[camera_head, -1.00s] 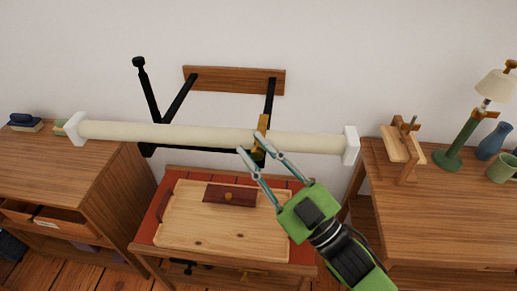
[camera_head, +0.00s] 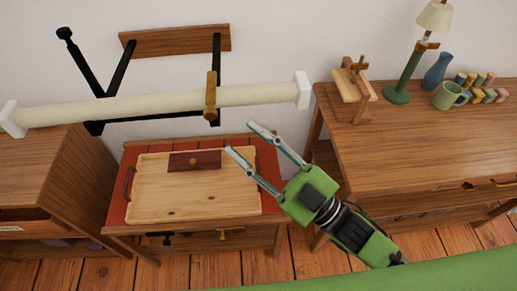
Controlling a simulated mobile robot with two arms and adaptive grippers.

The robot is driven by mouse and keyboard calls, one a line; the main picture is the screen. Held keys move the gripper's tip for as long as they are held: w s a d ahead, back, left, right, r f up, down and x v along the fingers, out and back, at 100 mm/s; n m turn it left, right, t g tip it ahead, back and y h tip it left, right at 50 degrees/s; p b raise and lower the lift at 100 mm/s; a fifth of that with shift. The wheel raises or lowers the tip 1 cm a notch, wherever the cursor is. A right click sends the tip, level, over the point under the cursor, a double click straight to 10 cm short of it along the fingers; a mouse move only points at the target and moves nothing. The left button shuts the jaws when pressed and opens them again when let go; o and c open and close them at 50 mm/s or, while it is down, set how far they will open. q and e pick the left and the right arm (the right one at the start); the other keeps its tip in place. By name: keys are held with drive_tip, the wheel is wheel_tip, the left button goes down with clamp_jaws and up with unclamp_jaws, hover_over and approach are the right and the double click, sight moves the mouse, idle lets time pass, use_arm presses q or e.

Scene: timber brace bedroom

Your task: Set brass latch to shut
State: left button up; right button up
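The brass latch (camera_head: 211,97) is a small upright golden piece across the front of a long cream roll (camera_head: 150,106), by the right black bracket arm. The roll hangs on a black wall bracket under a wooden wall board (camera_head: 175,41). I cannot tell from this view whether the latch is shut. My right gripper (camera_head: 239,137) is open and empty, its two thin fingers apart, below and to the right of the latch and not touching it. My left gripper is not in view.
Below the roll, a wooden tray (camera_head: 150,200) with a dark red case (camera_head: 194,161) sits on a red-topped table. A desk (camera_head: 430,140) at the right holds a wooden stand (camera_head: 353,88), lamp (camera_head: 410,70), blue vase (camera_head: 437,72) and green mug (camera_head: 449,96). A cabinet (camera_head: 80,170) stands left.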

drive_tip(key=shift+v, duration=1.2)
